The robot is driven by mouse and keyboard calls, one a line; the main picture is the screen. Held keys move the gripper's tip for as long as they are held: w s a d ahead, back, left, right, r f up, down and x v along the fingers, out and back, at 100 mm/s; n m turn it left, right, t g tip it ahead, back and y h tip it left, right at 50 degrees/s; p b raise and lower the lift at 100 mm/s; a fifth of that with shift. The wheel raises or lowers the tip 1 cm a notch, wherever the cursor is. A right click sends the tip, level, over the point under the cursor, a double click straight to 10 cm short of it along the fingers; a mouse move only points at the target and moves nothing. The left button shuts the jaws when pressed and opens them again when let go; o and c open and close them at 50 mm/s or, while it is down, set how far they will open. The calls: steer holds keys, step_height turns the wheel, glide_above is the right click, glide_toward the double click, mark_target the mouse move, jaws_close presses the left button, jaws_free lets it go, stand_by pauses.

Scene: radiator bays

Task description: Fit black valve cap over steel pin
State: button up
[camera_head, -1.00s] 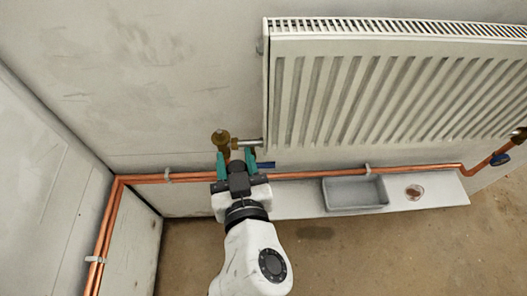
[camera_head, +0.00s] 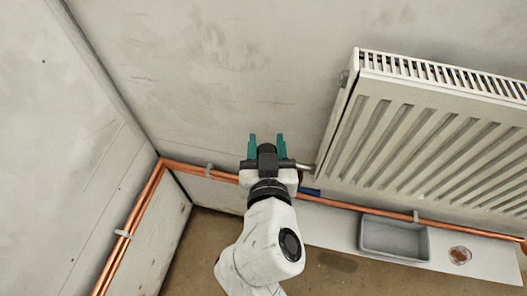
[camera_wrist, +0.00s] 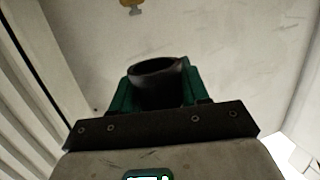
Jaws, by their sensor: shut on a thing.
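My gripper (camera_head: 266,140) is in front of the wall at the radiator's lower left corner, with its teal fingers pointing up in the head view. In the wrist view my gripper (camera_wrist: 158,85) is shut on the black valve cap (camera_wrist: 157,82), whose open round mouth faces away from the palm. A small brass-coloured part (camera_wrist: 131,5) shows at the top edge of the wrist view, apart from the cap. I cannot make out the steel pin. In the head view my gripper and arm hide the brass valve; only a short steel connector (camera_head: 305,166) shows to their right.
The white radiator (camera_head: 420,140) stands close on the right. Copper pipes (camera_head: 350,206) run low along the wall. A blue handle (camera_head: 310,192) sits below the connector.

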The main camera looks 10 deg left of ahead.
steer(key=shift+w+f, duration=0.15)
steer(key=shift+w, duration=0.8)
steer(key=shift+w+f, duration=0.15)
steer(key=shift+w, duration=0.8)
steer(key=shift+w+f+b, duration=0.55)
steer(key=shift+w+f, duration=0.4)
steer(key=shift+w, duration=0.3)
steer(key=shift+s+f+b, duration=0.1)
steer(key=shift+f+b, duration=0.4)
steer(key=shift+b, duration=0.05)
steer(key=shift+f+b, duration=1.5)
steer(key=shift+b, duration=0.4)
steer(key=o, duration=1.7)
steer(key=shift+c, duration=0.2)
steer(key=shift+r, duration=0.1)
